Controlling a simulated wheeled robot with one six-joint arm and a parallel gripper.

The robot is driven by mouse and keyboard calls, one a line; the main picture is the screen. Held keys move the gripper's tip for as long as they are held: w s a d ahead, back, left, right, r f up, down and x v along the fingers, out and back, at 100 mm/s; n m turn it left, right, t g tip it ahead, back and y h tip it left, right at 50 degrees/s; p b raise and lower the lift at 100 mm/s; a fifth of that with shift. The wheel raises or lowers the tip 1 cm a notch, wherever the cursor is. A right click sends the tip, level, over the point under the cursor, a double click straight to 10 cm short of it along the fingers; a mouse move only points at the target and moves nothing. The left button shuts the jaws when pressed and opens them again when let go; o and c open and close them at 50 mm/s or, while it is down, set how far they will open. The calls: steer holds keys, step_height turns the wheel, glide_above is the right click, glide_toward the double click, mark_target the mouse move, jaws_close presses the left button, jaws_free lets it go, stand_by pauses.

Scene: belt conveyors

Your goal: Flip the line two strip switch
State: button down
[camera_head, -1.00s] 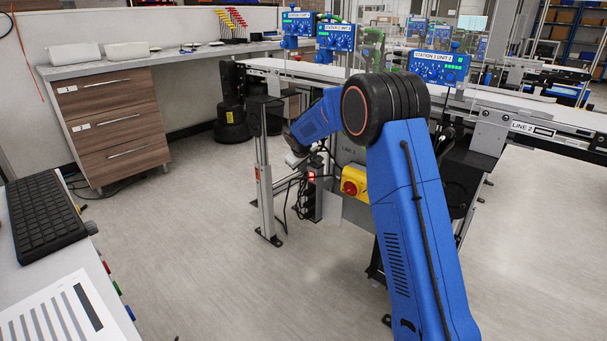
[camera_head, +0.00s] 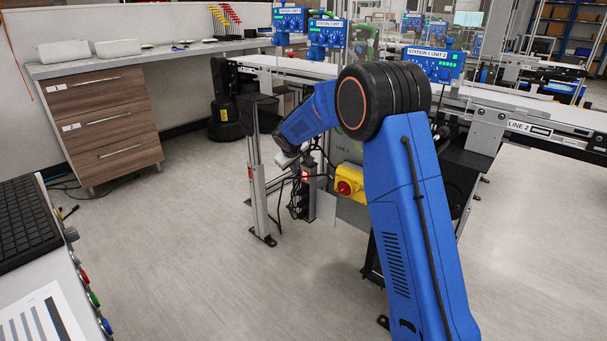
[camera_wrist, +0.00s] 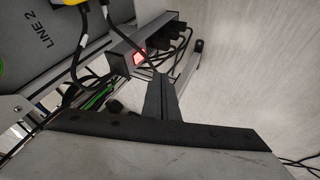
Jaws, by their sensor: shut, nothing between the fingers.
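The line two power strip (camera_wrist: 119,43) shows in the wrist view with a red lit switch (camera_wrist: 139,57) near its end. Black plugs and cords fill its other sockets. In the head view, the strip's red switch (camera_head: 304,174) glows low beside the conveyor leg, left of the yellow box. My gripper (camera_wrist: 160,77) is shut and empty. In the wrist view its dark fingertips are just below and right of the red switch; I cannot tell whether they touch it. In the head view my gripper (camera_head: 288,160) is small, close to the strip's upper left, its fingertips hard to make out.
A yellow box with a red knob (camera_head: 348,181) stands right of the strip. Loose black cables (camera_wrist: 186,53) hang around the strip. A grey panel marked LINE 2 (camera_wrist: 40,45) is beside it. A metal conveyor leg (camera_head: 258,195) stands close left. Open floor (camera_head: 190,260) lies in front.

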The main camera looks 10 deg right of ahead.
mark_target(303, 176)
steer(key=shift+w+d+f, duration=0.8)
steer(key=shift+w+f, duration=0.5)
steer(key=shift+f, duration=0.15)
steer(key=shift+w+d+f, duration=0.85)
steer(key=shift+w+f, duration=0.5)
steer(key=shift+f, duration=0.05)
steer(key=shift+w+d+f, duration=0.8)
steer(key=shift+w+f, duration=0.5)
steer(key=shift+f, duration=0.15)
steer(key=shift+w+d+f, duration=0.1)
steer(key=shift+d+f, duration=0.05)
steer(key=shift+r, duration=0.85)
